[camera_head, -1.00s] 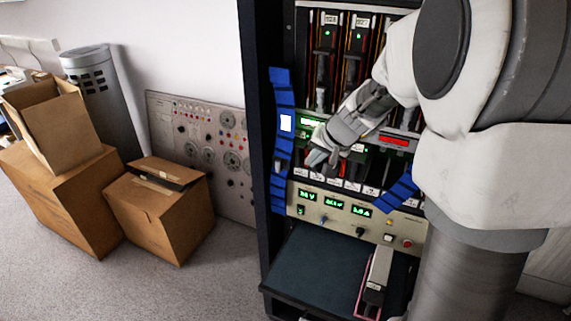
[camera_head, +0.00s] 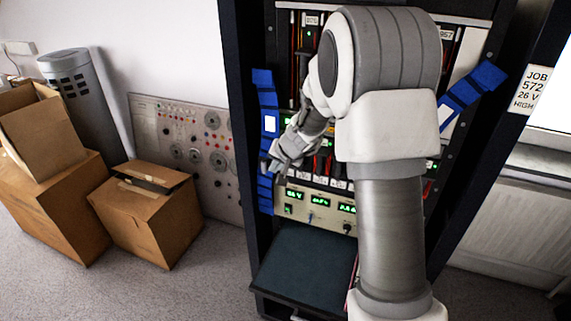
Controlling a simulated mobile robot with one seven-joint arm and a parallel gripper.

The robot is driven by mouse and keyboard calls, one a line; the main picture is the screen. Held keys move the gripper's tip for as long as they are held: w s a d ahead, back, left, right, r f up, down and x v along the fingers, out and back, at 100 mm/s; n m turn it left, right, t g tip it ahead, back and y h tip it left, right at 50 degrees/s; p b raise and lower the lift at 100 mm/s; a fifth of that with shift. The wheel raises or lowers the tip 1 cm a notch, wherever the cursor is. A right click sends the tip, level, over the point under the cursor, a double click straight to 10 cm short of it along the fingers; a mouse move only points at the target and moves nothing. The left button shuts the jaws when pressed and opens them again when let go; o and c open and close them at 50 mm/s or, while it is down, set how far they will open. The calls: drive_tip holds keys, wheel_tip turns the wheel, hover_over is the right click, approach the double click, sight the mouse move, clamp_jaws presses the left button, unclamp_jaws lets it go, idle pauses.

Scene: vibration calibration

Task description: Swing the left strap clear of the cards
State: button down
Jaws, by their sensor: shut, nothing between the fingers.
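The left strap (camera_head: 264,98) is a segmented blue band with a white patch. It hangs nearly upright along the left side of the rack front, with its lower part near the control panel. My gripper (camera_head: 275,163) is at the strap's lower middle, shut and holding nothing. Its tips overlap the strap in the picture; I cannot tell whether they touch it. The cards (camera_head: 296,62) stand upright in the rack to the right of the strap, with labels at top and bottom. My arm hides much of the card row.
A second blue strap (camera_head: 472,84) slants up to the right across the rack's right side. The control panel (camera_head: 325,206) with green displays is below the cards, above a dark shelf (camera_head: 300,262). Cardboard boxes (camera_head: 150,215) and a grey knob panel (camera_head: 185,150) stand left.

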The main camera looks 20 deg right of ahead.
sight(262, 165)
drive_tip(key=shift+w+a, duration=0.2)
drive_tip(key=shift+f+b, duration=0.1)
drive_tip(key=shift+b, duration=0.2)
drive_tip(key=shift+w+a+f+b, duration=0.25)
drive_tip(key=shift+w+a+b, duration=0.1)
drive_tip(key=shift+b, duration=0.55)
drive_tip(key=shift+w+a+f+t+y+b, duration=0.1)
drive_tip(key=shift+w+a+t+y+b, duration=0.25)
drive_tip(key=shift+b, duration=0.7)
drive_tip(key=shift+w+a+b, duration=0.1)
drive_tip(key=shift+a+b, duration=0.3)
drive_tip(key=shift+b, duration=0.45)
drive_tip(key=shift+a+r, duration=0.15)
drive_tip(key=shift+r, duration=0.25)
drive_tip(key=shift+a, duration=0.1)
